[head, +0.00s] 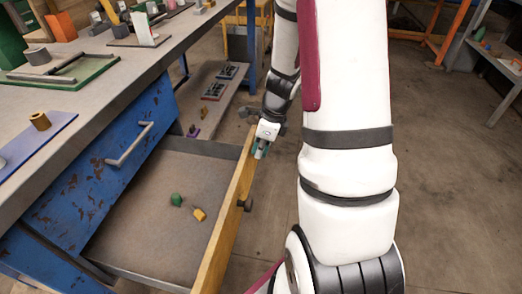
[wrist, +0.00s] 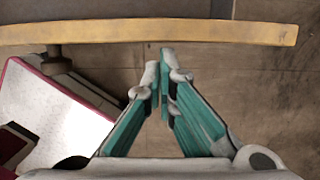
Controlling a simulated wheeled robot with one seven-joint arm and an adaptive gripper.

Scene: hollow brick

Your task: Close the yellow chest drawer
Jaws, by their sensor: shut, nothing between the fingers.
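The yellow chest drawer (head: 226,220) stands pulled out below the workbench, its yellow front towards my arm. A dark round knob (head: 245,205) sits on the front's outer face. My gripper (head: 259,153) is close to the far end of the drawer front, on its outer side. In the wrist view the yellow front (wrist: 190,33) runs across the top, with its knob (wrist: 56,64) at the left. My gripper (wrist: 163,65) is shut and empty, its teal fingertips just short of the front's edge; I cannot tell whether they touch.
Inside the drawer lie a green piece (head: 177,199) and a yellow piece (head: 199,214). A blue drawer (head: 110,150) with a metal handle is shut beside it. The workbench top (head: 110,95) holds trays and blocks. Floor (head: 440,180) to the right is clear.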

